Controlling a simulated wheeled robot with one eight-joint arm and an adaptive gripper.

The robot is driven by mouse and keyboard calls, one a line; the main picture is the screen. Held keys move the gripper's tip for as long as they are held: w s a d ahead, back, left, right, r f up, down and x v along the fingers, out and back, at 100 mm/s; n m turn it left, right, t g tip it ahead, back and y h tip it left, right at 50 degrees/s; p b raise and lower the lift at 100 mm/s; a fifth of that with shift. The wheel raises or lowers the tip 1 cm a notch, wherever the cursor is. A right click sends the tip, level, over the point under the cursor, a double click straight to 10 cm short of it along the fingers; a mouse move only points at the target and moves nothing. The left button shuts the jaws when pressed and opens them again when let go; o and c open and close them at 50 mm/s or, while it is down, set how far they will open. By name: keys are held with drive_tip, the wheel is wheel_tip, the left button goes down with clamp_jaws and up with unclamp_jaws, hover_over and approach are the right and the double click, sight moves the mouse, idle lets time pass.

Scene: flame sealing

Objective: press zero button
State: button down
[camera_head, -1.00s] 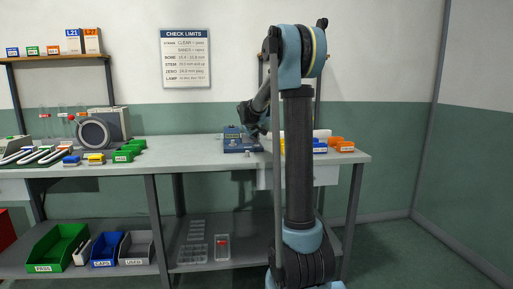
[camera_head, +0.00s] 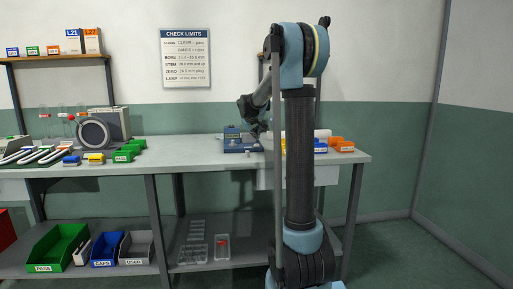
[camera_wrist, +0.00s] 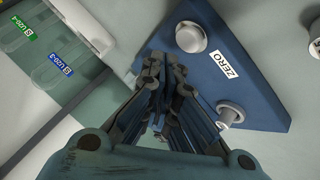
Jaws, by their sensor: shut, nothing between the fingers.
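The blue device (camera_head: 238,143) stands on the bench beside my arm in the head view. In the wrist view its blue panel (camera_wrist: 262,98) carries a white ZERO label (camera_wrist: 225,64). A round silver button (camera_wrist: 190,37) sits at one end of the label, and a silver post (camera_wrist: 229,114) stands out farther down the panel. My gripper (camera_wrist: 165,62) is shut and empty, with its fingertips beside the panel's edge, below and left of the round button in the picture. They look apart from the button; the height gap cannot be told.
Clear tubes with green and blue tags (camera_wrist: 56,63) lie at the left of the wrist view. The bench top (camera_head: 185,150) between is clear.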

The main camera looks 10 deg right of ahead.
drive_tip(key=shift+r, duration=2.7)
